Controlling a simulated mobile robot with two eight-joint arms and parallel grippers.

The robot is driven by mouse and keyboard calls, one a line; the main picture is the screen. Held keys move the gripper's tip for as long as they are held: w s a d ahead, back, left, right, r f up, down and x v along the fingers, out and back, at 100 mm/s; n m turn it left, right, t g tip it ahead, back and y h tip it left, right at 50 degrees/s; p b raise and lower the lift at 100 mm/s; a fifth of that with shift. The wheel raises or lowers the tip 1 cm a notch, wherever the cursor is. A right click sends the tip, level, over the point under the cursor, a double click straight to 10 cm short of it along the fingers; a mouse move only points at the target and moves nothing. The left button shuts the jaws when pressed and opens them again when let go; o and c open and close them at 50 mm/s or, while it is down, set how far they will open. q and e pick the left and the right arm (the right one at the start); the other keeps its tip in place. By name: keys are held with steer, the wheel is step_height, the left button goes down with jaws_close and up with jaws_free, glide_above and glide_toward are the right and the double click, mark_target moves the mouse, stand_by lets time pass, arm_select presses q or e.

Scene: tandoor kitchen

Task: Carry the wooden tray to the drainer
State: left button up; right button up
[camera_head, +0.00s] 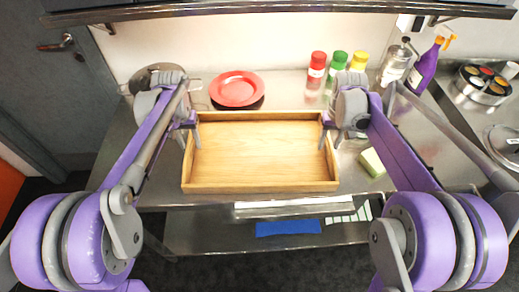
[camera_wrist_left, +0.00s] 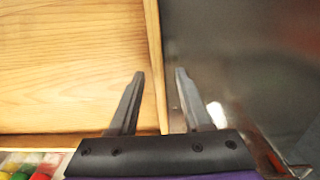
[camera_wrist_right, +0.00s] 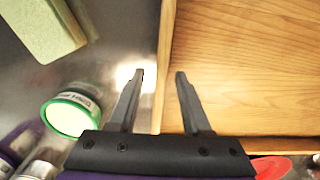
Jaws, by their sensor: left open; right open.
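The wooden tray (camera_head: 262,187) lies flat and empty on the steel counter, centred in the head view. My left gripper (camera_head: 190,142) is open at the tray's left wall. In the left wrist view, that wall (camera_wrist_left: 153,40) runs between the two open fingers (camera_wrist_left: 159,74). My right gripper (camera_head: 331,140) is open at the tray's right wall. In the right wrist view, that wall (camera_wrist_right: 166,40) lies between the open fingers (camera_wrist_right: 160,74). Neither gripper is closed on the wood. I cannot make out a drainer in these views.
A red plate (camera_head: 237,88) stands behind the tray. Red, green and yellow-capped jars (camera_head: 316,70), a clear bottle (camera_head: 396,62) and a purple spray bottle (camera_head: 424,68) stand at the back right. A spice tin (camera_head: 482,84) is further right.

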arm_select(q)
steer(key=shift+f, duration=0.1)
jaws_close()
arm_select(e)
jaws_close()
stand_by(1.2)
